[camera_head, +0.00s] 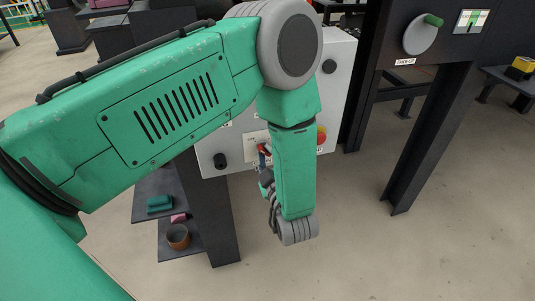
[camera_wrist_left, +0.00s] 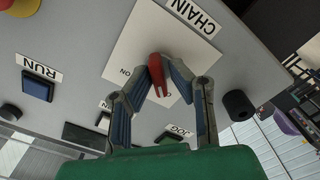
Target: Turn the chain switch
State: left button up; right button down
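The chain switch has a red lever (camera_wrist_left: 157,75) on a white plate (camera_wrist_left: 140,45), beside the CHAIN label (camera_wrist_left: 195,15) in the wrist view. My left gripper (camera_wrist_left: 160,72) has its two fingertips close together on either side of this lever, and they appear to touch it. In the head view, my green left forearm covers much of the grey control box (camera_head: 340,75). The left gripper (camera_head: 264,168) is partly hidden at the plate, with a bit of the lever (camera_head: 263,149) showing. The right gripper is not in view.
The box also carries a blue RUN button (camera_wrist_left: 38,88), a black knob (camera_wrist_left: 238,103) and a red and yellow stop button (camera_head: 321,135). A dark machine frame with a grey hand wheel (camera_head: 421,36) stands at the right. Low shelves (camera_head: 181,250) sit below the box.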

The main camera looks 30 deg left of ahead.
pick_arm(q)
jog(key=shift+o, duration=0.2)
jog(key=shift+s+d+r, duration=0.1)
jog(key=shift+s, duration=0.05)
jog(key=shift+d, duration=0.2)
jog(key=v, duration=1.1)
jog(key=shift+s+d, duration=0.25)
jog(key=shift+s, duration=0.05)
